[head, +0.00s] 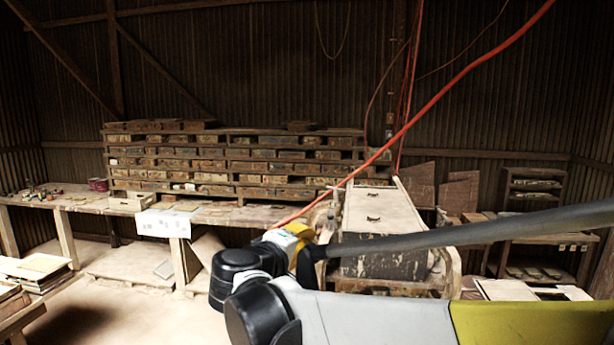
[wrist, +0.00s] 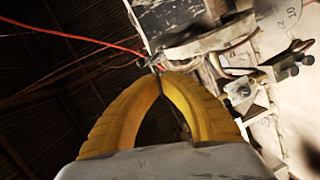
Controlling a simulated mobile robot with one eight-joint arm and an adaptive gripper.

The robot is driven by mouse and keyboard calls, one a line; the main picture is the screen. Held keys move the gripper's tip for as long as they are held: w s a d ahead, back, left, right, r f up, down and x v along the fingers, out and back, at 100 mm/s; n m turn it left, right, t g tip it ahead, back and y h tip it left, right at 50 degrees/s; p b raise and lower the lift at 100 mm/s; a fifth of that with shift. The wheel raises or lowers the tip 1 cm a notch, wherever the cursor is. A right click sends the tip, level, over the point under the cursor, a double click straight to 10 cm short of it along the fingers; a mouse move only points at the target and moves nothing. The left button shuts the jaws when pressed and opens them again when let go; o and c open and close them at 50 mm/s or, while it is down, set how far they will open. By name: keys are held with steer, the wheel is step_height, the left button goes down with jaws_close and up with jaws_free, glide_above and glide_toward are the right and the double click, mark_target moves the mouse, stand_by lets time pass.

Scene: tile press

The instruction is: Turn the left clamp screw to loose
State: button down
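The tile press (head: 385,215) stands right of the middle in the head view, partly hidden behind my arm. My gripper (head: 303,232) is at its left side. In the wrist view the two yellow fingers of my gripper (wrist: 159,71) curve in and their tips come together. A thin dark metal part (wrist: 153,60) lies right at the tips; I cannot tell whether it is pinched or only behind them. A metal bracket with a round screw or bolt (wrist: 243,91) shows to the right of the fingers. I cannot tell which part is the left clamp screw.
A bar with dark knobs (wrist: 291,66) and a pale surface with numbers (wrist: 292,14) lie at right in the wrist view. A long workbench (head: 95,204) with a white card (head: 163,223) and stacked tile racks (head: 240,165) stand behind. A red hose (head: 455,65) hangs across the scene.

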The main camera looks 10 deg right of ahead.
steer(key=w+a+r+n+t+p, duration=0.1)
steer(key=w+a+r, duration=0.1)
steer(key=a+r, duration=0.2)
steer(key=w+d+f+p, duration=0.1)
steer(key=w+d+p, duration=0.2)
steer(key=w+d, duration=0.4)
steer(key=shift+w+d, duration=0.3)
steer(key=shift+d, duration=0.6)
steer(key=shift+f, duration=0.1)
steer(key=shift+s, duration=0.1)
